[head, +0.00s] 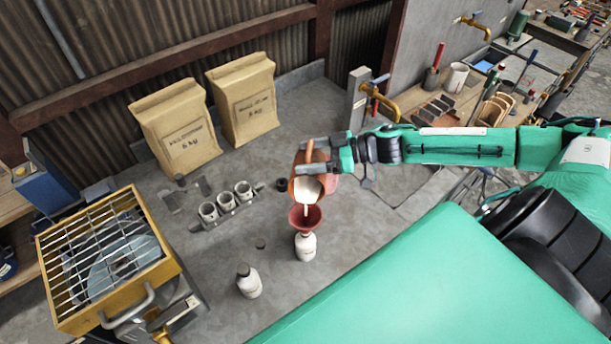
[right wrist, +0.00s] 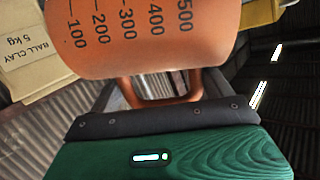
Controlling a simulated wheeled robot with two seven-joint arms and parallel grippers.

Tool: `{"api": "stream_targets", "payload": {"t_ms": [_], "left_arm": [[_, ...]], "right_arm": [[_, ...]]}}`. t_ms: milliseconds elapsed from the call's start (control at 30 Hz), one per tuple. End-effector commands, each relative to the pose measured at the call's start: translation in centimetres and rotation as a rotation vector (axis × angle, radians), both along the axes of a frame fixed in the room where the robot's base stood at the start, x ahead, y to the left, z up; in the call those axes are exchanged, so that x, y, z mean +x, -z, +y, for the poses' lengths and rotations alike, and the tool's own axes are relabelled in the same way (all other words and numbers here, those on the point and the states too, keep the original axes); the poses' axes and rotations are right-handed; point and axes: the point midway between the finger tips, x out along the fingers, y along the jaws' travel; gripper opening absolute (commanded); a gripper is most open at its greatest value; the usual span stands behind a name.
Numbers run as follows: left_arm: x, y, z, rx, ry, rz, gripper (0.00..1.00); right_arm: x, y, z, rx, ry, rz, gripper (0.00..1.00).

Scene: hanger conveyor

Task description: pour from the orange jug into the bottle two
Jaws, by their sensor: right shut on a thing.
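The orange jug (head: 304,189) is tilted in the middle of the head view, its mouth facing down toward me with pale liquid inside. A pale stream runs from its lip into a dark red funnel (head: 304,217). My right gripper (head: 318,158) is shut on the jug's handle. In the right wrist view the jug (right wrist: 140,35) shows its measuring marks, and its handle (right wrist: 160,92) is at the gripper. My left gripper is not in view. The bottle's label is too small to read.
A second white bottle with a dark cap (head: 249,281) stands to the left. Several small cups (head: 226,201) stand in a rack behind. Two clay bags (head: 176,124) lean at the back wall. A yellow-framed grate box (head: 105,260) is at left. A brass tap (head: 378,100) is behind my right arm.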

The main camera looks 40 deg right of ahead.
Motion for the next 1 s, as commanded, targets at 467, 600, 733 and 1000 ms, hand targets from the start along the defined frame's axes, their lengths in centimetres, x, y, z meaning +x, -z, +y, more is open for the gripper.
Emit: {"api": "stream_targets", "payload": {"t_ms": [467,600,733,1000], "left_arm": [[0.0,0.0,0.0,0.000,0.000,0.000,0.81],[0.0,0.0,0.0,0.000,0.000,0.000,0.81],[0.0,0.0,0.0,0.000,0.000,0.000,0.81],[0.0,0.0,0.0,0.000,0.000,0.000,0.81]], "right_arm": [[1.4,-0.6,-1.1,0.149,0.000,0.170,0.37],[2.1,-0.7,-1.7,0.241,0.001,0.277,0.37],[2.3,-0.8,-2.0,0.282,-0.001,0.327,0.37],[2.3,-0.8,-2.0,0.288,0.000,0.335,0.37]]}}
